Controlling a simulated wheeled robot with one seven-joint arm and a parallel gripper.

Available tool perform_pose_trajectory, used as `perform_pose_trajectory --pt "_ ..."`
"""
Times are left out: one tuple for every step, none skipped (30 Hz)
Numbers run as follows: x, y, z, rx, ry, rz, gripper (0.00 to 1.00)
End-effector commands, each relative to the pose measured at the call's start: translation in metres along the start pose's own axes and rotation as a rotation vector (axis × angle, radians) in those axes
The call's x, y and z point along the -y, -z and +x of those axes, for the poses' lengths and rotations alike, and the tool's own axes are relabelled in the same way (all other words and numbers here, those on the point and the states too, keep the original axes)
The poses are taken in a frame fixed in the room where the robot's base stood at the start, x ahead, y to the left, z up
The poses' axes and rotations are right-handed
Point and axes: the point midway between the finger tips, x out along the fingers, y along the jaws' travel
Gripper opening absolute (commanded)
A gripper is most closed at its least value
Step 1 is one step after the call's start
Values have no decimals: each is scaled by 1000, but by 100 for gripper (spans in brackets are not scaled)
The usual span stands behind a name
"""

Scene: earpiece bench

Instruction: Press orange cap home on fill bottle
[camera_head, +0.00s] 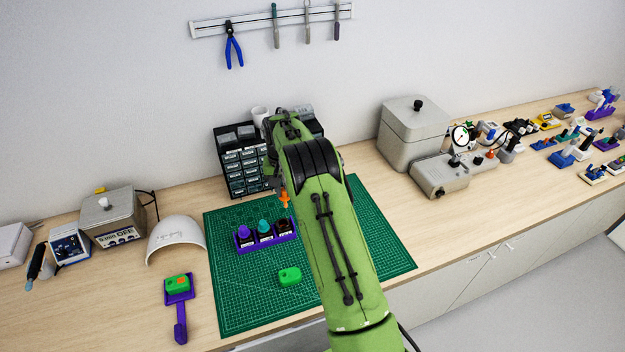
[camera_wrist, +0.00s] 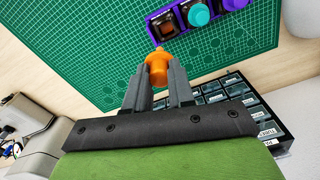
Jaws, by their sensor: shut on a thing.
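The orange cap (camera_wrist: 158,68) is held between the two fingers of my gripper (camera_wrist: 159,80) in the wrist view. In the head view the cap (camera_head: 284,197) hangs in the air above the right end of the purple rack (camera_head: 270,245). My arm hides most of the gripper there. The rack holds a row of bottles on the green mat. One bottle has a purple cap (camera_head: 244,232) and one a teal cap (camera_head: 264,227). The right-end bottle (camera_head: 284,227) is dark and shows no coloured cap; it also shows in the wrist view (camera_wrist: 167,27). The cap is apart from it.
A green block (camera_head: 289,276) lies on the cutting mat (camera_head: 235,300) in front of the rack. A dark drawer cabinet (camera_head: 243,170) stands behind. A purple paddle holder (camera_head: 180,310) with a green piece lies left of the mat. A grey box (camera_head: 413,135) stands at the back right.

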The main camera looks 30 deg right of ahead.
Motion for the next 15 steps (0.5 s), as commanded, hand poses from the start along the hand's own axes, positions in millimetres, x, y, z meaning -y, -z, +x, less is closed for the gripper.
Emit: perform_pose_trajectory --pt "5 0 -1 3 -2 -3 0" --pt "6 0 -1 4 -3 -3 0" --pt "7 -1 0 5 -3 -3 0" --pt "7 -1 0 5 -3 -3 0" --pt "7 -1 1 5 -3 -3 0" --pt "7 -1 1 5 -3 -3 0" --pt "7 -1 2 5 -3 -3 0" --pt "7 -1 2 5 -3 -3 0" --pt "7 -1 2 5 -3 -3 0" --pt "7 -1 2 5 -3 -3 0" --pt "7 -1 2 5 -3 -3 0" --pt "7 -1 2 4 -3 -3 0" --pt "7 -2 2 4 -3 -3 0" --pt "6 -3 3 5 -3 -3 0" --pt "6 -2 6 5 -3 -3 0"
